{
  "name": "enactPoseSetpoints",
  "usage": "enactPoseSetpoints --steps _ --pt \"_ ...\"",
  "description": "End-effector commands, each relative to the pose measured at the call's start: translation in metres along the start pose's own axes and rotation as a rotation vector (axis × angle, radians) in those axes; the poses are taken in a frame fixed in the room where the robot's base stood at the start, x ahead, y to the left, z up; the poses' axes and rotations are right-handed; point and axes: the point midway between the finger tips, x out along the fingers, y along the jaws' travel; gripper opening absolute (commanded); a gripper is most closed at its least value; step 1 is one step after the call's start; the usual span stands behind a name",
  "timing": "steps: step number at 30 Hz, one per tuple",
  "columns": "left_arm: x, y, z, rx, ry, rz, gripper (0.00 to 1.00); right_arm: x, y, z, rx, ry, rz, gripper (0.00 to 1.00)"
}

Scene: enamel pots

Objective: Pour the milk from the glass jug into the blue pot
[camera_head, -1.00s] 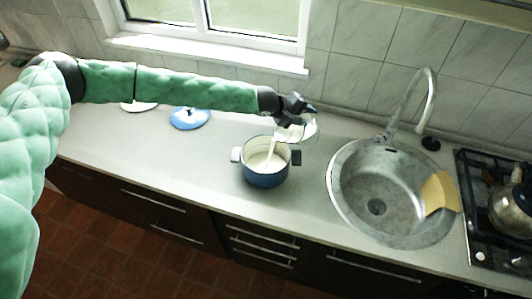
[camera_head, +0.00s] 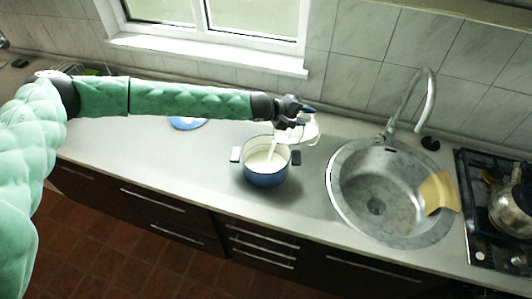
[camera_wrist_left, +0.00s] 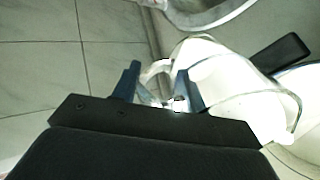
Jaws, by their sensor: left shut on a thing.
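The blue pot (camera_head: 266,179) stands on the counter left of the sink, with white milk (camera_head: 262,160) inside. My left gripper (camera_head: 300,114) is shut on the glass jug (camera_head: 307,133) above the pot's back right rim. The jug is tilted, and a stream of milk runs from it into the pot. In the left wrist view the gripper's fingers (camera_wrist_left: 158,85) close around the jug's handle, and the jug (camera_wrist_left: 228,80) lies tilted with milk in it. Part of the pot's rim and its dark handle (camera_wrist_left: 280,54) show behind the jug. My right gripper is not in view.
A blue lid (camera_head: 187,123) lies on the counter behind my left arm. The round sink (camera_head: 347,205) with its tap (camera_head: 428,100) and a tan cloth or board (camera_head: 438,192) is right of the pot. A kettle (camera_head: 513,205) stands on the stove. The counter left of the pot is clear.

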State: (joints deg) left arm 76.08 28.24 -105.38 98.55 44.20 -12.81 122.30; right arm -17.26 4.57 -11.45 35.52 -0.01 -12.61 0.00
Motion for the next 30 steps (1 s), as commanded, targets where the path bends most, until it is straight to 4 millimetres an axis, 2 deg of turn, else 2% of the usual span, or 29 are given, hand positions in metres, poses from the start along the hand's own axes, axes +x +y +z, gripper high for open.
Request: enactPoseSetpoints --steps 30 --pt "-0.0094 -0.0053 -0.0008 0.002 0.002 0.114 0.0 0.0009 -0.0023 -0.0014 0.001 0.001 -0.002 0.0"
